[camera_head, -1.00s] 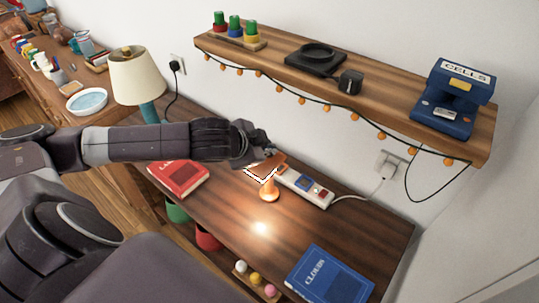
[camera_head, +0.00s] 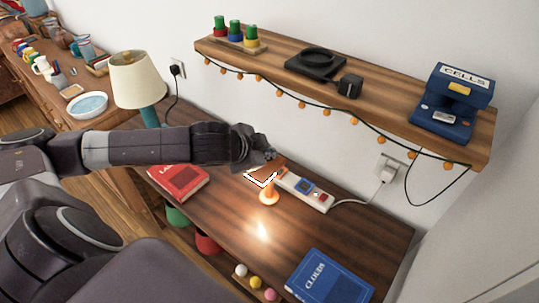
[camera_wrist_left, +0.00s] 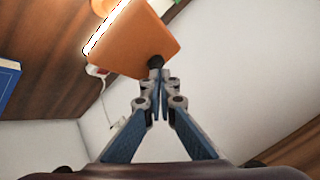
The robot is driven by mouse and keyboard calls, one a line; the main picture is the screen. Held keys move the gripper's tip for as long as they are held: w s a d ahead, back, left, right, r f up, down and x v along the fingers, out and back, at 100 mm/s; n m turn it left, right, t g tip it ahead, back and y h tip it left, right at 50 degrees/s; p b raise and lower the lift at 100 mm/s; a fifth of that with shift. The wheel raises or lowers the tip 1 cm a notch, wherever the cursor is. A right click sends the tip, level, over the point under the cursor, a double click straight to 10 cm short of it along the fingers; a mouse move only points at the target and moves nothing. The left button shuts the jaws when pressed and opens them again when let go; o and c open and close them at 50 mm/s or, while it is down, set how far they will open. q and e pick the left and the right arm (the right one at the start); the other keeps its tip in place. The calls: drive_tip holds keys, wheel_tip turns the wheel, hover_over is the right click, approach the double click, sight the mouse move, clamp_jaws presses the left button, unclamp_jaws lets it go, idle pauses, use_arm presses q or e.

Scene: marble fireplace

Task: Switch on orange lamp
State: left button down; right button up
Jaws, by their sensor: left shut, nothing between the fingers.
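The orange lamp stands on the dark wooden desk; its shade (camera_head: 262,174) and round base (camera_head: 269,198) show in the head view. The base glows, and a bright patch lies on the desk in front of it. My left gripper (camera_head: 270,155) is at the rear top of the shade and hides part of it. In the left wrist view the orange shade (camera_wrist_left: 140,35) has a bright white lower edge and a small black knob (camera_wrist_left: 155,61). My left gripper (camera_wrist_left: 157,74) is shut and empty, its tips at the knob, apparently touching it. My right gripper is not in view.
A power strip (camera_head: 305,189) lies right behind the lamp. A red book (camera_head: 178,182) and a blue book (camera_head: 331,278) lie on the desk. A cream-shaded lamp (camera_head: 137,78) stands left. A wall shelf (camera_head: 390,110) with hanging orange lights is above.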

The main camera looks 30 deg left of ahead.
use_arm(q)
drive_tip(key=shift+f, duration=0.15)
drive_tip(key=shift+s+f, duration=0.1)
drive_tip(key=shift+f, duration=0.25)
idle(0.3)
drive_tip(key=shift+r+p, duration=0.2)
drive_tip(key=shift+p, duration=0.3)
drive_tip(key=shift+r, duration=0.1)
wheel_tip(320, 180, up, 6)
drive_tip(key=p, duration=0.6)
drive_tip(key=shift+r, duration=0.1)
